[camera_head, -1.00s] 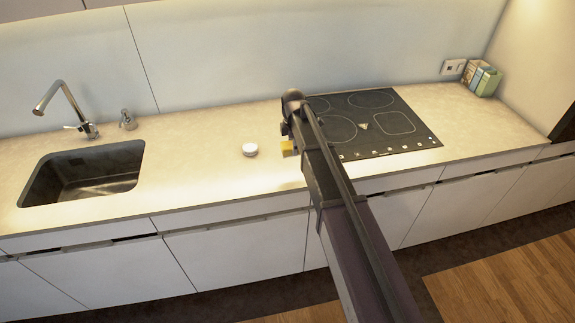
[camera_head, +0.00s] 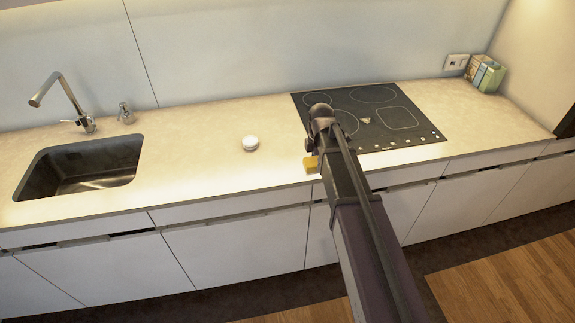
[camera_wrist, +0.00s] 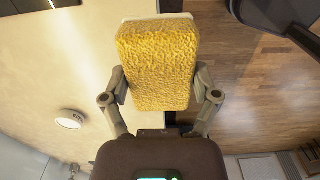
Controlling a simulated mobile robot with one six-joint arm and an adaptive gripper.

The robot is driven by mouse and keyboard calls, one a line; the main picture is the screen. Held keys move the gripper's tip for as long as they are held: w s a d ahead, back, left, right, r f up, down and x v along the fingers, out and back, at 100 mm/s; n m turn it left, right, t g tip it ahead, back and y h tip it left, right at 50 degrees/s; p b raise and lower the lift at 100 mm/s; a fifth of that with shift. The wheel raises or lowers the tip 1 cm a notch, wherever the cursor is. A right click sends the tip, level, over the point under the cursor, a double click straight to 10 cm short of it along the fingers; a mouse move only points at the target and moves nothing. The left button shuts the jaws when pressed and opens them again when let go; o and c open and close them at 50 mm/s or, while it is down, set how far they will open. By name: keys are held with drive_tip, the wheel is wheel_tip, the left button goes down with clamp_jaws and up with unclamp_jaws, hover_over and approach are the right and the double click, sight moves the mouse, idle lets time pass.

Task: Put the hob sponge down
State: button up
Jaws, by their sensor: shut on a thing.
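The yellow hob sponge (camera_wrist: 157,65) fills the upper middle of the wrist view, held between the two fingers of my gripper (camera_wrist: 160,90). In the head view the sponge (camera_head: 311,163) shows as a small yellow patch beside the end of my arm, near the counter's front edge. My gripper (camera_head: 312,147) is mostly hidden by my arm there. The black hob (camera_head: 400,115) lies behind and to the right of my gripper. In the wrist view, counter shows on the left of the sponge and wooden floor on the right.
A round white object (camera_head: 250,143) stands on the counter (camera_head: 200,165) left of my gripper. A sink (camera_head: 80,165) with a tap (camera_head: 65,100) is further left. Boxes or books (camera_head: 485,74) stand at the back right. Counter between the sink and the white object is clear.

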drive_tip(key=shift+s+d+f, duration=0.35)
drive_tip(key=shift+s+d, duration=0.35)
drive_tip(key=shift+s, duration=0.05)
drive_tip(key=shift+w+a, duration=0.1)
drive_tip(key=b, duration=0.2)
hover_over(286, 161)
drive_tip(key=s+d, duration=0.1)
drive_tip(key=shift+f, duration=0.7)
drive_tip(key=shift+w+a, duration=0.4)
wheel_tip(286, 161, down, 4)
drive_tip(key=b, duration=0.3)
drive_tip(key=shift+a+r, duration=0.1)
drive_tip(key=shift+r, duration=0.05)
drive_tip(key=shift+b, duration=0.3)
